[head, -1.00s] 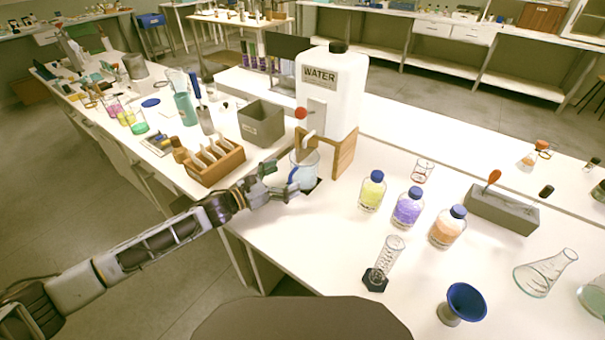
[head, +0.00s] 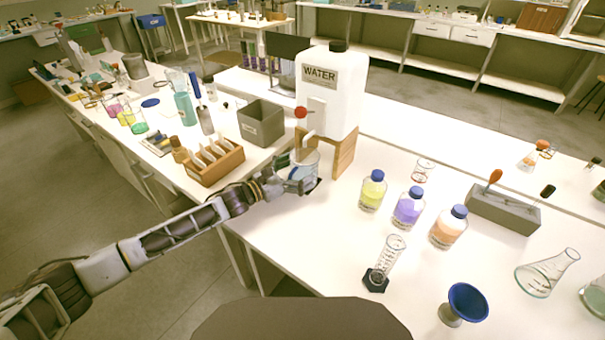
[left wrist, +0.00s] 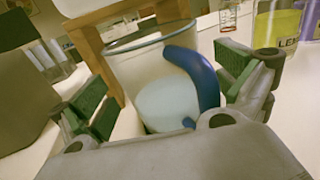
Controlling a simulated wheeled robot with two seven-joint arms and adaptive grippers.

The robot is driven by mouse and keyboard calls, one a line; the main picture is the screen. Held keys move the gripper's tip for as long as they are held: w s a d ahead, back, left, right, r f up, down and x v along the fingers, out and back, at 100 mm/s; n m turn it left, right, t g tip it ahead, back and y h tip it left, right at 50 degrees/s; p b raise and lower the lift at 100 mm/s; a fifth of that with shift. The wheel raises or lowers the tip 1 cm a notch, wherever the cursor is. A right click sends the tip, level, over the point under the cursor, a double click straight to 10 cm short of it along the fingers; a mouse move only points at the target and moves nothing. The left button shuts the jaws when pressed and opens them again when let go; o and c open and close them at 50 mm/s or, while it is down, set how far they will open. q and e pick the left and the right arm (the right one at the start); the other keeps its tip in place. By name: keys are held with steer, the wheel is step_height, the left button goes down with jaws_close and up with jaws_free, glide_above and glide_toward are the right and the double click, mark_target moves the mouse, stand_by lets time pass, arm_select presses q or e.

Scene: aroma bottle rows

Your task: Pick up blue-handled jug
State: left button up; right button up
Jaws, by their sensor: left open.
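The jug (head: 309,160) is clear, with a blue handle and pale liquid in it. It stands upright under the water container's tap, within the wooden stand. In the left wrist view the jug (left wrist: 150,75) fills the middle, with its blue handle (left wrist: 200,76) turned towards my gripper. My left gripper (head: 303,178) is open at the jug's near side. In the left wrist view its green-padded fingers (left wrist: 165,92) are spread on either side of the jug and handle; I cannot tell whether they touch it. My right gripper is not in view.
The white water container (head: 334,88) stands on a wooden stand (head: 343,155) just behind the jug. A wooden rack (head: 215,168) and a grey bin (head: 262,124) are to the left. Capped bottles of yellow (head: 372,191), purple (head: 408,208) and orange (head: 447,227) stand to the right.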

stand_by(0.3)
arm_select(q)
steer(key=c, duration=1.2)
steer(key=shift+c, duration=0.6)
steer(key=shift+r, duration=0.2)
